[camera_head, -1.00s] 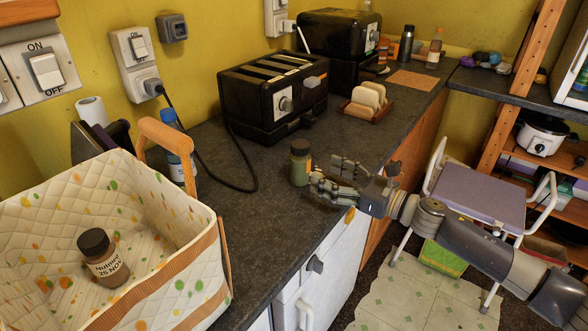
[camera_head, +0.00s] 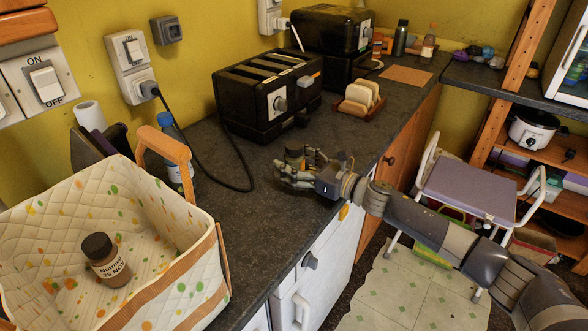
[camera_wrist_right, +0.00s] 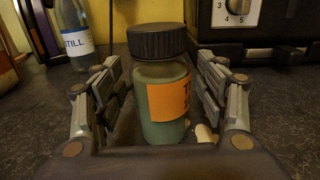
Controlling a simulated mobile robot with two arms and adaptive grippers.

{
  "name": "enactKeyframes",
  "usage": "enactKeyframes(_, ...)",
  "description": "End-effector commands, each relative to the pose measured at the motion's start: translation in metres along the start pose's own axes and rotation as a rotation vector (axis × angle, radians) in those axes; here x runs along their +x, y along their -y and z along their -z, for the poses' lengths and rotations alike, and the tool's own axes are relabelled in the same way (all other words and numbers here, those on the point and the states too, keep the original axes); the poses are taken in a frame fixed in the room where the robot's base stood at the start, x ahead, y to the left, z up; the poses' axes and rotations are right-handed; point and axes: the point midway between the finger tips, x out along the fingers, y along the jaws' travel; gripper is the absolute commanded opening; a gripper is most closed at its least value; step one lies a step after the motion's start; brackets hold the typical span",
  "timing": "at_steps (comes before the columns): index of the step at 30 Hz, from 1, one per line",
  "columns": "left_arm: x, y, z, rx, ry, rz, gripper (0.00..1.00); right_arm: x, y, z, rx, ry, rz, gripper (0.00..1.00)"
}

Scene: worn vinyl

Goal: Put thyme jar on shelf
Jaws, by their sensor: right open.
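A small jar (camera_wrist_right: 161,85) with a dark ribbed lid, greenish contents and an orange label stands upright on the dark counter. Only the start of its label text shows. In the head view the jar (camera_head: 294,156) is mostly hidden by my right gripper (camera_head: 296,172). In the wrist view the fingers of my right gripper (camera_wrist_right: 160,108) stand on both sides of the jar, open, with gaps visible beside it. A second brown jar labelled Nutmeg (camera_head: 105,260) lies tilted in the quilted basket. My left gripper is not in view.
A toaster (camera_head: 267,92) stands behind the jar, and a toast rack (camera_head: 361,102) is to its right. A water bottle (camera_wrist_right: 72,34) stands at the left. The basket (camera_head: 200,285) fills the near left. Wooden shelving (camera_head: 505,85) stands at the right.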

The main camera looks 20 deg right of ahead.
Motion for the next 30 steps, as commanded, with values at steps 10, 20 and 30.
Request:
enactKeyframes(10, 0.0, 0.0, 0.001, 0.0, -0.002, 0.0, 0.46, -0.001, 0.0, 0.0, 0.0, 0.0, 0.0, 0.23)
enactKeyframes(20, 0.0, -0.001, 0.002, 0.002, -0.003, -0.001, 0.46, -0.001, 0.0, -0.001, 0.0, 0.001, 0.0, 0.1)
enactKeyframes(30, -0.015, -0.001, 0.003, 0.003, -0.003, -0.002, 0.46, -0.001, 0.001, -0.022, -0.001, 0.003, 0.0, 0.1)
